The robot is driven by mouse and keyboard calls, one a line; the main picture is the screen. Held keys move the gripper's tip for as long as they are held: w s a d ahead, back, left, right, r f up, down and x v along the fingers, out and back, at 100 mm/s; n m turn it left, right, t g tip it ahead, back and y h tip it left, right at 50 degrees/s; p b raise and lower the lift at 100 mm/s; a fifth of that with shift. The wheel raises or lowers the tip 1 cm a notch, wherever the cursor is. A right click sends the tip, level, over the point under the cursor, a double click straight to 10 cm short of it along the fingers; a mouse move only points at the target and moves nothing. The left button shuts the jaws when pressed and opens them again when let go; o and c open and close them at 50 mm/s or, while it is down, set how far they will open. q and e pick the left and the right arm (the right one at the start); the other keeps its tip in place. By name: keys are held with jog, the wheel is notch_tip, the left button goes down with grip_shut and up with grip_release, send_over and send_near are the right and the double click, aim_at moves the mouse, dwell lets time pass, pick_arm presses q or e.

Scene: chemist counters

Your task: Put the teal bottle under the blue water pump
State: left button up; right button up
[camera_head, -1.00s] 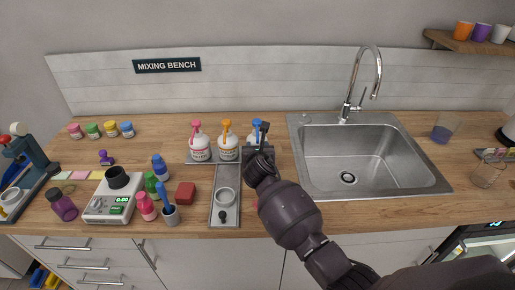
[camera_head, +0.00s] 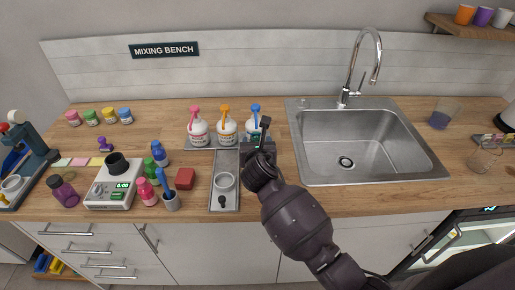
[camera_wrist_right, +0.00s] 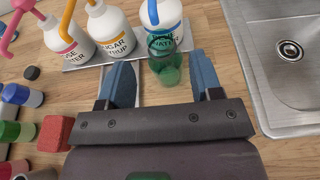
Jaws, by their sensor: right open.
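The teal bottle (camera_wrist_right: 166,68) is a see-through, green-tinted vessel in the right wrist view. It stands upright just in front of the white blue-topped water pump (camera_wrist_right: 163,20), whose label it partly covers. The blue water pump also shows in the head view (camera_head: 253,121), right of the pink and orange pumps. My right gripper (camera_wrist_right: 164,80) is open, its two blue-grey fingers apart, with the bottle between and slightly beyond the fingertips. In the head view my right gripper (camera_head: 264,140) hides most of the bottle. My left gripper is not in view.
The orange pump (camera_head: 227,131) and pink pump (camera_head: 198,132) stand to the left. A metal tray (camera_head: 225,199) and red block (camera_head: 185,179) lie nearer the front. The sink (camera_head: 345,150) is close on the right. Small bottles and a scale (camera_head: 112,190) stand further left.

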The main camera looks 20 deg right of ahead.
jog(key=shift+v, duration=1.95)
jog(key=s+d+f+m+g, duration=0.1)
jog(key=s+m, duration=0.1)
jog(key=m, duration=0.1)
jog(key=s+d+f+m+g, duration=0.1)
jog(key=s+d+m, duration=0.1)
jog(key=s+m, duration=0.1)
jog(key=s+d+f+m+g, duration=0.1)
jog(key=s+f+m, duration=0.1)
jog(key=shift+s+d+f+m, duration=0.1)
jog(key=shift+s+d+m, duration=0.25)
jog(key=shift+m, duration=0.05)
jog(key=s+d+f+m+g+y, duration=0.1)
jog(key=s+d+m+g+y, duration=0.2)
jog(key=s+m, duration=0.95)
jog(key=s+d+f+m+g, duration=0.15)
jog(key=s+m+g, duration=0.25)
jog(key=s+m, duration=0.85)
jog(key=w+f+n+t, duration=0.1)
jog(key=w+f+t, duration=0.2)
jog(key=f, duration=0.3)
jog(key=w+f+n+t+b, duration=0.1)
jog(key=w+f+t, duration=0.1)
jog(key=f+t, duration=0.2)
jog(key=shift+w+d+f+t+y+b, duration=0.3)
jog(key=shift+w+d+f+y, duration=0.15)
jog(key=shift+f, duration=0.5)
